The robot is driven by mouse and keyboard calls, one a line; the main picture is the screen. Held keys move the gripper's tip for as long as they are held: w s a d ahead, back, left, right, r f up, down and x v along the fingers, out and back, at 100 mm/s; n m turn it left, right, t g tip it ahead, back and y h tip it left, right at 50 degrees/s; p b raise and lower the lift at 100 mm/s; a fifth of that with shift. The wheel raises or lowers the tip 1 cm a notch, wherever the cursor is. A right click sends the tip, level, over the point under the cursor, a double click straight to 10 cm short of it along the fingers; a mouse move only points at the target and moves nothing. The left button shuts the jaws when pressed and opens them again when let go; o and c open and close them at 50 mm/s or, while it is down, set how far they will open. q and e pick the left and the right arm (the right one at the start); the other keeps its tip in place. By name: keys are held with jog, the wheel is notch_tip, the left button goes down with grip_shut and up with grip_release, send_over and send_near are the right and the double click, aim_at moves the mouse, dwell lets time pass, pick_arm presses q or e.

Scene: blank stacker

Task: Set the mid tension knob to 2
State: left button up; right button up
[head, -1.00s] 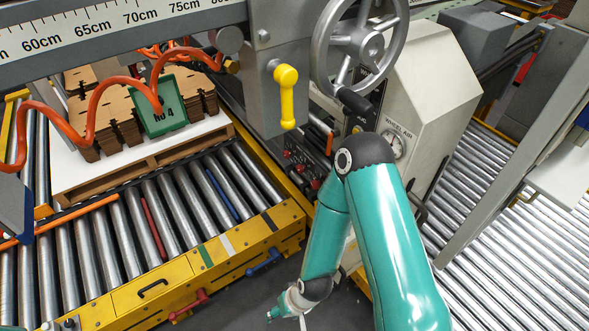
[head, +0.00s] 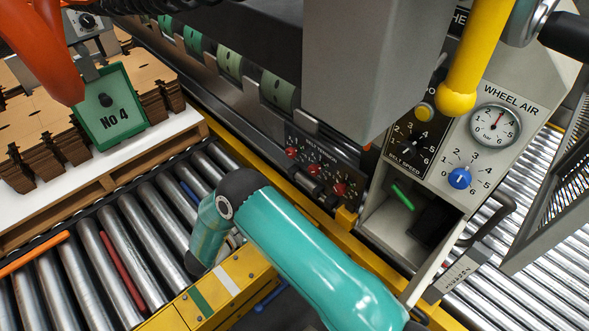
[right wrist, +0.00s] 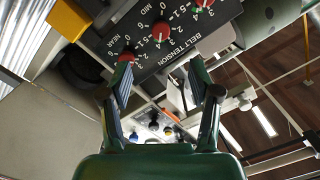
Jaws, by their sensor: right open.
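The belt tension panel (head: 325,172) is a dark plate with a row of three red knobs on the side of the machine. The mid knob (head: 314,169) is the middle one. In the right wrist view the mid knob (right wrist: 160,30), by the word MID, sits beyond my fingertips, with the near knob (right wrist: 127,57) by the left finger. I cannot tell which number the mid knob points to. My right gripper (right wrist: 160,82) is open, with nothing between its fingers, and apart from the mid knob. In the head view my teal right arm hides it. My left gripper is not in view.
An open compartment (head: 397,225) lies below. A roller conveyor (head: 110,250) and a pallet with cardboard blanks (head: 45,130) are at left.

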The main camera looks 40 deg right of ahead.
aim_at(311, 173)
jog(key=shift+m+g+h, duration=0.3)
jog(key=shift+g, duration=0.2)
jog(key=d, duration=0.5)
jog(key=w+d, duration=0.1)
jog(key=d, duration=1)
jog(key=shift+w+d+r, duration=0.2)
jog(key=c, duration=1.2)
